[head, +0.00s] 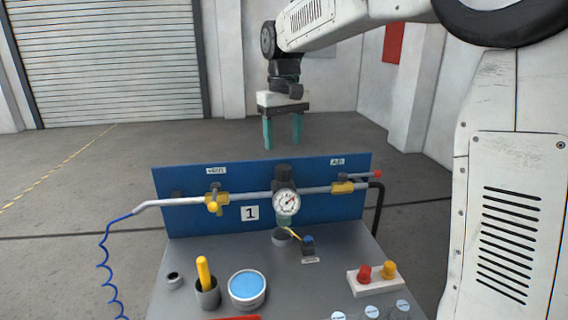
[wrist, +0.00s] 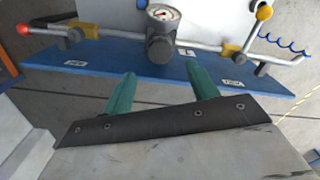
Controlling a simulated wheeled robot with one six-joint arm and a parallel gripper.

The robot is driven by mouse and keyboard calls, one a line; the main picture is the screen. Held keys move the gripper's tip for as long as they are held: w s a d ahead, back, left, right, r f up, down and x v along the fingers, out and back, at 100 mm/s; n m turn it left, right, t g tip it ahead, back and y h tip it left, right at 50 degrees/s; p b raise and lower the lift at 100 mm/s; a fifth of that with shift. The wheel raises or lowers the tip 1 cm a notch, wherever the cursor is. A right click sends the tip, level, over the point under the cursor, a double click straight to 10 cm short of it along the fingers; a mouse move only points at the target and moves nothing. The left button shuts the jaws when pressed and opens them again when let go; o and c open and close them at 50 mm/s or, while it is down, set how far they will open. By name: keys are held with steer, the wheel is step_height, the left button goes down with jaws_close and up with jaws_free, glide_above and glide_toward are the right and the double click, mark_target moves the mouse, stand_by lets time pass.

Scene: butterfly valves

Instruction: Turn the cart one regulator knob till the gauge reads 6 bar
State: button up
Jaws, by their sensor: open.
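The cart (head: 190,262) has a grey top and a blue back panel (head: 320,205) with the number 1 on it. The dark regulator knob (head: 283,172) sits on the pipe above the white round gauge (head: 286,203). The gauge needle's reading is too small to tell. In the wrist view the knob (wrist: 159,48) shows in front of the gauge (wrist: 163,14), partly covering it. My gripper (head: 283,146) hangs above the knob with its teal fingers pointing down, apart from it. Its fingers are open and empty, and in the wrist view the gripper (wrist: 158,85) straddles the knob's line.
A yellow valve (head: 216,202) marked VENT is left of the gauge and a yellow valve (head: 343,187) marked AIR is right. A cup with a yellow handle (head: 207,290), a blue-filled dish (head: 247,288) and a red-and-yellow button block (head: 375,280) stand on the cart. A blue coiled hose (head: 105,260) hangs left.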

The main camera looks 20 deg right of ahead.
mark_target(284, 167)
step_height(284, 167, down, 7)
steer(key=shift+f, duration=0.15)
stand_by(0.4)
steer(key=c, duration=1)
